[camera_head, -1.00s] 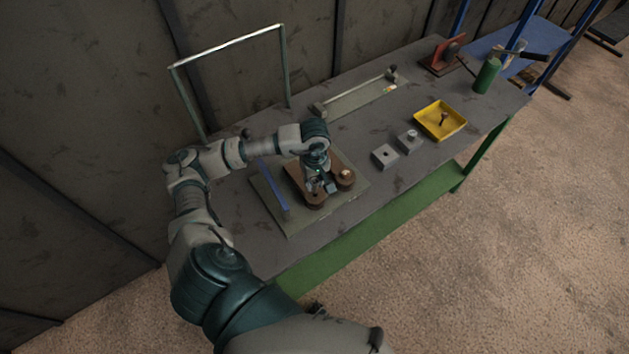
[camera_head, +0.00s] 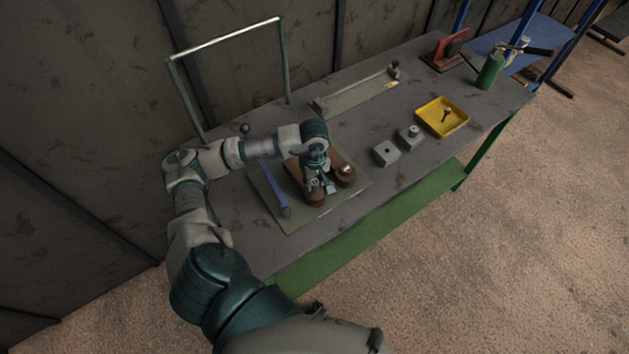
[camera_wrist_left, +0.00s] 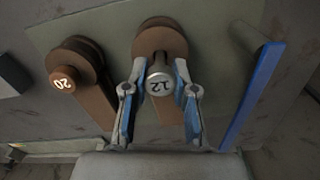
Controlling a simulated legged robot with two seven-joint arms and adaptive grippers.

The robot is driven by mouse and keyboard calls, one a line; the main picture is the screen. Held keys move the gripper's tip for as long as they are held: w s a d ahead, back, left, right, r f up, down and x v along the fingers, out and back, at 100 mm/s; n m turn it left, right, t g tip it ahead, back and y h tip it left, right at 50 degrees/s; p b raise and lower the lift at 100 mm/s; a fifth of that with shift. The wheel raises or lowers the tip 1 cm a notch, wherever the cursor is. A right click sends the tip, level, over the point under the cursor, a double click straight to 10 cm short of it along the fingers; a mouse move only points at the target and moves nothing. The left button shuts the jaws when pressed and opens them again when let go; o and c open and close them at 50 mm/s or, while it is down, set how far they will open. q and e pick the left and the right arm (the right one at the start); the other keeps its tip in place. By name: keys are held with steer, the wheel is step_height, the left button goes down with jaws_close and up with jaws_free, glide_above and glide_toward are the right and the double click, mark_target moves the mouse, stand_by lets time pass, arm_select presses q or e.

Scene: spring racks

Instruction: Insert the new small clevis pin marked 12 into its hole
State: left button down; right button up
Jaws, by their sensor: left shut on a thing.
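The small clevis pin marked 12 (camera_wrist_left: 160,84) has a pale round head that shows in the left wrist view. My left gripper (camera_wrist_left: 159,98) is shut on it, one blue-padded finger on each side. In the head view the gripper (camera_head: 324,188) is over the near end of the brown linkage (camera_head: 312,198). In the left wrist view a round brown boss (camera_wrist_left: 160,38) lies right behind the pin head. A second pin marked 20 (camera_wrist_left: 63,79) sits in the other boss.
A blue bar (camera_wrist_left: 262,96) stands beside the linkage on the grey-green plate (camera_head: 291,222). Two grey blocks (camera_head: 386,153) (camera_head: 410,137) and a yellow tray (camera_head: 430,127) with a pin in it are to the right. A metal frame (camera_head: 286,75) rises behind.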

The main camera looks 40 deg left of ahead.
mark_target(314, 181)
arm_select(q)
steer(key=shift+f+b, duration=0.85)
steer(key=shift+f, duration=0.15)
steer(key=c, duration=0.8)
jaws_free()
steer(key=shift+c, duration=0.2)
steer(key=shift+r, duration=0.1)
step_height(314, 181, up, 12)
steer(key=shift+f, duration=0.1)
